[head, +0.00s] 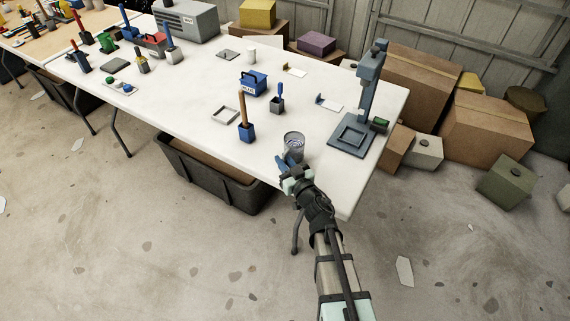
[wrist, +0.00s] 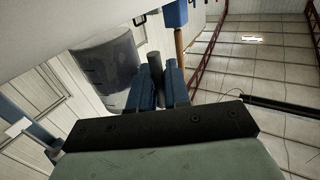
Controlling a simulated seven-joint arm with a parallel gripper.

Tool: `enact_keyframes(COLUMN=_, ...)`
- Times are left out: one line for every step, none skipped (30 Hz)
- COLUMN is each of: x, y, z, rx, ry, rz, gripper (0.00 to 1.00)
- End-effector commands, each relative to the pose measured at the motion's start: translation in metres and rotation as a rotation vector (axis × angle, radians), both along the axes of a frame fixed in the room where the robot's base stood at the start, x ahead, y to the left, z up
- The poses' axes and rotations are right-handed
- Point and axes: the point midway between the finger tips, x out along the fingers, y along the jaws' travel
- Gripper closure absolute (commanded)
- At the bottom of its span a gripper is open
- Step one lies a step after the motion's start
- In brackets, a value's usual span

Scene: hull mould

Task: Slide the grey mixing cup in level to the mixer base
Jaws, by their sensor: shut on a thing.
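The grey mixing cup (head: 293,143) is at the table's front edge, left of the mixer, and looks upright. My gripper (head: 289,165) is in front of it. In the wrist view, which looks upside down, my blue fingers (wrist: 159,88) are shut on a dark grip bar (wrist: 155,66) beside the cup (wrist: 103,74). Whether the cup touches the tabletop or hangs just above it, I cannot tell. The mixer base (head: 337,145) is a blue-grey square frame to the right of the cup, apart from it, with the mixer's column (head: 368,95) rising behind.
A blue holder with a wooden handle (head: 246,132) stands left of the cup, with a small dark pot (head: 277,104) behind. A white card (head: 329,106) lies behind the mixer base. The tabletop (head: 318,138) between cup and base looks clear. Boxes stand on the floor beyond the table.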

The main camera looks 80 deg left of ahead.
Motion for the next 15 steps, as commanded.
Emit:
enact_keyframes(x=0.0, y=-0.001, z=0.01, rx=0.003, ry=-0.001, rz=0.001, gripper=1.0)
enact_keyframes(x=0.0, y=-0.001, z=0.015, rx=0.004, ry=-0.002, rz=0.001, gripper=1.0)
enact_keyframes(x=0.0, y=-0.001, z=0.022, rx=0.004, ry=-0.001, rz=0.001, gripper=1.0)
enact_keyframes(x=0.0, y=-0.001, z=0.026, rx=0.004, ry=-0.002, rz=0.001, gripper=1.0)
enact_keyframes(x=0.0, y=-0.001, z=0.031, rx=0.002, ry=-0.001, rz=0.0, gripper=1.0)
enact_keyframes(x=0.0, y=-0.001, z=0.037, rx=0.004, ry=-0.002, rz=0.0, gripper=1.0)
enact_keyframes(x=0.0, y=-0.001, z=0.041, rx=0.004, ry=-0.002, rz=0.001, gripper=1.0)
enact_keyframes(x=0.0, y=-0.001, z=0.046, rx=0.003, ry=-0.001, rz=0.001, gripper=1.0)
enact_keyframes(x=0.0, y=-0.001, z=0.051, rx=0.002, ry=-0.001, rz=0.001, gripper=1.0)
enact_keyframes(x=0.0, y=-0.001, z=0.055, rx=0.003, ry=-0.002, rz=0.001, gripper=1.0)
enact_keyframes(x=0.0, y=-0.001, z=0.058, rx=0.003, ry=-0.001, rz=0.001, gripper=1.0)
enact_keyframes(x=0.0, y=-0.001, z=0.062, rx=0.003, ry=-0.002, rz=0.001, gripper=1.0)
enact_keyframes(x=0.0, y=-0.001, z=0.065, rx=0.002, ry=-0.001, rz=0.001, gripper=1.0)
enact_keyframes(x=0.0, y=-0.001, z=0.068, rx=0.002, ry=0.0, rz=0.001, gripper=1.0)
enact_keyframes(x=0.0, y=-0.001, z=0.07, rx=0.001, ry=-0.002, rz=0.001, gripper=1.0)
